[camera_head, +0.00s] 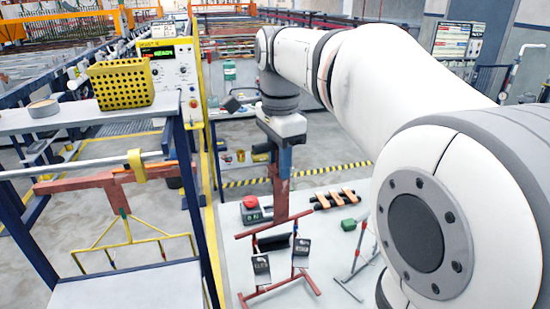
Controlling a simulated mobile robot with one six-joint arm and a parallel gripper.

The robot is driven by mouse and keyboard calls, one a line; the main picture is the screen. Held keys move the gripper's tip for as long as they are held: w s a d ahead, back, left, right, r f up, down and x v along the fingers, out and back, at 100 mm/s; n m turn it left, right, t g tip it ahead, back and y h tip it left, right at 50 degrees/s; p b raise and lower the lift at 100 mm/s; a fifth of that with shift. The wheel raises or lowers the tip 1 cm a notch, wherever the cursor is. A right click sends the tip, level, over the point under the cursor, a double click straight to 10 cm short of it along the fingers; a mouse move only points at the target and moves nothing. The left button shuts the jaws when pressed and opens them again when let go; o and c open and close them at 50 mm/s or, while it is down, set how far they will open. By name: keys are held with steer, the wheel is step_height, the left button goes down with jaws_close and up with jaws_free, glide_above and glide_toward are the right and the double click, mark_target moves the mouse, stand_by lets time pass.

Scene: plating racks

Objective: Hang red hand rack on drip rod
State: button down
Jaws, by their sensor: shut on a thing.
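My gripper (283,167) points down near the middle of the view and is shut on the upper part of the red hand rack (281,203). The rack is upright, with a red frame of bars below and small dark plates (301,250) on it. Its lower end shows against the white table, and I cannot tell if it touches. The grey drip rod (75,170) runs level across the frame at the left, apart from my gripper. A red crosspiece with a yellow wire frame (133,245) hangs at the rod, by a yellow clip (136,166).

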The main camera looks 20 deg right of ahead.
steer(key=shift+r, duration=0.2)
steer(key=shift+r+p, duration=1.4)
steer(key=shift+s, duration=0.15)
